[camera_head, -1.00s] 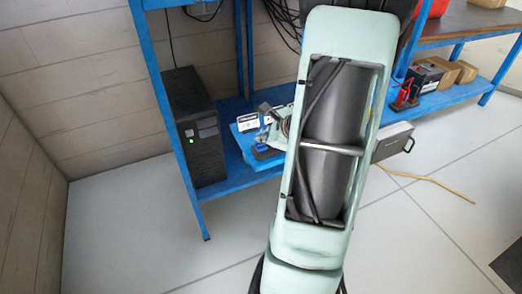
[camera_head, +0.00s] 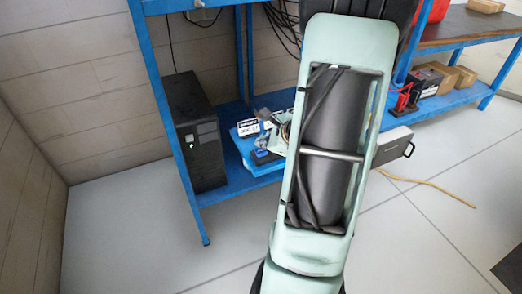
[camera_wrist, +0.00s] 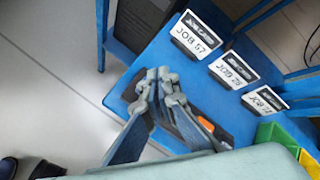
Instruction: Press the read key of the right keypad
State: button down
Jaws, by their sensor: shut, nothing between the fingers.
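My gripper (camera_wrist: 158,76) is shut and empty in the wrist view, its fingertips together over the blue shelf (camera_wrist: 160,50). A dark flat device (camera_wrist: 190,128) with an orange spot lies just beyond and partly behind the fingers. I cannot tell whether it is a keypad, and no read key can be made out. Three white job cards with dark tops stand along the shelf: JOB 57 (camera_wrist: 194,35), JOB 25 (camera_wrist: 233,70) and a third (camera_wrist: 265,100). In the head view my arm covers much of the shelf, and the gripper is mostly hidden behind it.
A black computer tower (camera_head: 195,130) stands on the lower blue shelf at left. Green and yellow bins (camera_wrist: 282,140) sit at the right in the wrist view. A grey case (camera_head: 393,146) is right of my arm. A yellow cable (camera_head: 430,186) lies on open floor.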

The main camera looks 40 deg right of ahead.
aim_at(262, 152)
jog(key=shift+f, duration=0.1)
dwell(0.3)
jog(key=shift+f+b, duration=0.4)
jog(key=shift+b, duration=0.3)
jog(key=shift+f+b, duration=0.45)
jog(key=shift+b, duration=0.2)
dwell(0.5)
jog(key=shift+r, duration=0.1)
jog(key=shift+r+p, duration=0.65)
jog(key=shift+r, duration=0.15)
notch_tip(262, 152, up, 5)
jog(key=p, duration=0.4)
jog(key=shift+r, duration=0.1)
dwell(0.8)
